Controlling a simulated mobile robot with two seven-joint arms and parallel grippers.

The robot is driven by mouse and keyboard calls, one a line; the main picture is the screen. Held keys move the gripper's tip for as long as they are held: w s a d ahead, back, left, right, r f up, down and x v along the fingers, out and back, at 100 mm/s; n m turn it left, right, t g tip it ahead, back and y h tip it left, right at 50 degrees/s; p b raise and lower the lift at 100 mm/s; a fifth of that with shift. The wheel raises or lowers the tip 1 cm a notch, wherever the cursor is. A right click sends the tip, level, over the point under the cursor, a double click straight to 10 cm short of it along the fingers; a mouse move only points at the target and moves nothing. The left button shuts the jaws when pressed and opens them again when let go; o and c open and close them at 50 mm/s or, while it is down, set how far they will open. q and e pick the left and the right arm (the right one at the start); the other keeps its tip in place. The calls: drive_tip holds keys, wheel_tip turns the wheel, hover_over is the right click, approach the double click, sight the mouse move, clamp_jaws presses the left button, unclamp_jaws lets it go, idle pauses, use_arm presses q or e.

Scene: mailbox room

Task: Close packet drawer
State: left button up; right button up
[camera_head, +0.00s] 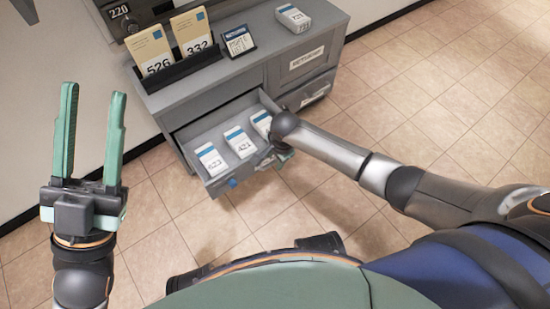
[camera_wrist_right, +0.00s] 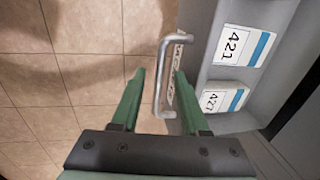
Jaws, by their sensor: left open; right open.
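The grey packet drawer (camera_head: 246,174) stands pulled out of the cabinet, with several white-and-blue packets in it, such as the packet marked 421 (camera_head: 240,142). In the right wrist view, its silver bar handle (camera_wrist_right: 162,75) lies between the fingers of my right gripper (camera_wrist_right: 159,82), which are apart. I cannot tell whether they touch it. In the head view the right gripper is mostly hidden behind its own wrist at the drawer's front right corner. My left gripper (camera_head: 92,135) is open and empty, pointing up, left of the drawer and apart from it.
The grey cabinet (camera_head: 240,80) carries a dark rack (camera_head: 182,72) with cards 526 and 332, a small dark sign (camera_head: 239,41) and a white packet box (camera_head: 293,18). Another labelled drawer (camera_head: 305,58) is shut. Tiled floor is clear to the right.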

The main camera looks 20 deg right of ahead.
clamp_jaws()
idle(1.3)
